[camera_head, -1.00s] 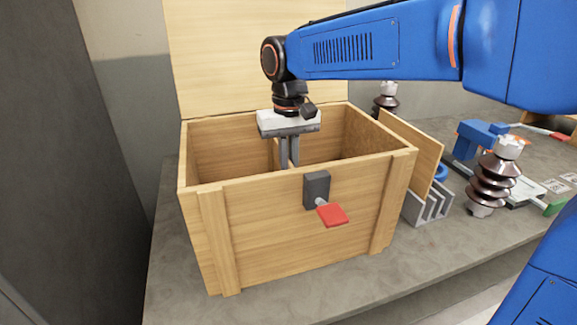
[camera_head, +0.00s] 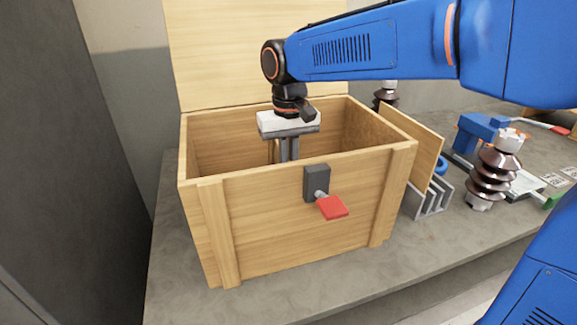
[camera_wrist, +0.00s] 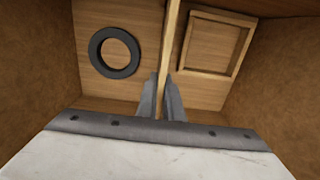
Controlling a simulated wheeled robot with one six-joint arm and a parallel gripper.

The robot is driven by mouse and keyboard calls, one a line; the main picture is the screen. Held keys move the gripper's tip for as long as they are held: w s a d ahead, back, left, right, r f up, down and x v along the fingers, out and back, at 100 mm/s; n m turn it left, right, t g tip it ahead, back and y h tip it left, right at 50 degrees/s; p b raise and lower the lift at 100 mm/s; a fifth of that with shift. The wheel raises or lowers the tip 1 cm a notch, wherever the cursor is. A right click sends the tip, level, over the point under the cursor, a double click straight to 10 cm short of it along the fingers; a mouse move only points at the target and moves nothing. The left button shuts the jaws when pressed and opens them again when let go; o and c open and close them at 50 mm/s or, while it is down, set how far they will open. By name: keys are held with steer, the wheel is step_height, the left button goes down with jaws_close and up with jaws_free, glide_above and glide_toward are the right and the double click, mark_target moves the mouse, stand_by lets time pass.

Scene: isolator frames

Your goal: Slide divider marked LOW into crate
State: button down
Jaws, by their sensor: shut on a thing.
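The wooden crate (camera_head: 295,215) stands open on the bench, its lid (camera_head: 250,60) upright behind it. My gripper (camera_head: 289,150) reaches down inside it and is shut on a thin wooden divider. The divider (camera_wrist: 171,35) shows edge-on in the wrist view, upright between my fingertips (camera_wrist: 163,88). It stands between a dark ring (camera_wrist: 114,53) on the left and a square wooden frame (camera_wrist: 215,45) on the right of the crate floor. Only a sliver of the divider shows in the head view; the front wall hides its lower part. No LOW marking is visible, and I cannot tell whether its bottom edge touches the floor.
A latch with a red handle (camera_head: 331,207) sits on the crate's front. To the right, a grey slotted rack (camera_head: 432,200) holds a wooden panel (camera_head: 425,150). Ribbed insulators (camera_head: 492,180) and a blue device (camera_head: 478,130) stand farther right. Crate walls surround my gripper.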

steer(key=shift+f, duration=0.15)
steer(key=c, duration=1.8)
jaws_free()
steer(key=shift+r, duration=8.7)
